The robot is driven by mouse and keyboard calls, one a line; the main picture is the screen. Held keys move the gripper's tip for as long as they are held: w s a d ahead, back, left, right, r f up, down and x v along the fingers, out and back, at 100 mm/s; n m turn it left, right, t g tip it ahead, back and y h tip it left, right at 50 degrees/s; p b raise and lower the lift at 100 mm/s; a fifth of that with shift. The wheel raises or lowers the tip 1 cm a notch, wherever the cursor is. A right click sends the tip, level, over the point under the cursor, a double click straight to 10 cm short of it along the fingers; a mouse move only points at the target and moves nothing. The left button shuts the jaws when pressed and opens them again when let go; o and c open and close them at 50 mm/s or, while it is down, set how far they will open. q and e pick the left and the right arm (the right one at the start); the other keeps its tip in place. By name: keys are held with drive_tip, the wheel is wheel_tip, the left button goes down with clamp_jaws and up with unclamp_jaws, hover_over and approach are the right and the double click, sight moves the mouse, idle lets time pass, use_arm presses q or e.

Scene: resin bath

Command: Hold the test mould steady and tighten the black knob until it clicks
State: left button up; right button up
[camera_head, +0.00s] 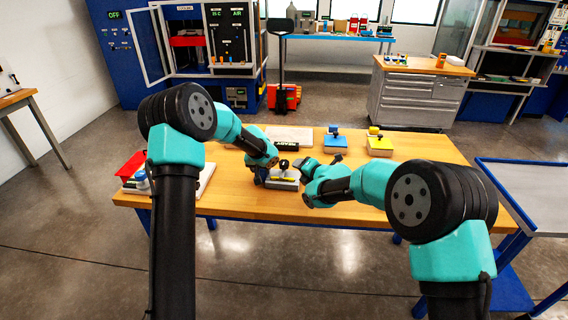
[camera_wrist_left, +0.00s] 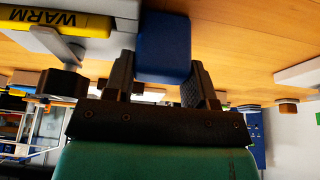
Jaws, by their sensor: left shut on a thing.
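The test mould (camera_head: 284,182) is a grey block with a yellow label on the wooden table, between my two arms. A black knob (camera_head: 284,164) stands on its top. In the left wrist view the grey body (camera_wrist_left: 70,45) has a yellow label reading "WARM", and a dark round part (camera_wrist_left: 60,83) hangs below it in the picture. My left gripper (camera_wrist_left: 163,70) is shut on a blue block (camera_wrist_left: 163,45) at the mould's side; whether the block joins the mould cannot be told. My right gripper (camera_head: 303,167) is just right of the knob; its jaws are too small to judge.
Behind the mould are a pale plate (camera_head: 289,132) with a dark sign, a blue fixture (camera_head: 335,142) and a yellow fixture (camera_head: 379,144). The right part of the table (camera_head: 430,150) is clear.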

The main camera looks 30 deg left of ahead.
sight(284, 162)
drive_tip(key=m, duration=1.5)
drive_tip(key=a+m, duration=0.1)
drive_tip(key=m, duration=0.7)
drive_tip(key=shift+w, duration=0.3)
drive_tip(key=shift+x, duration=5.9)
drive_tip(key=shift+c, duration=0.3)
drive_tip(key=c, duration=0.6)
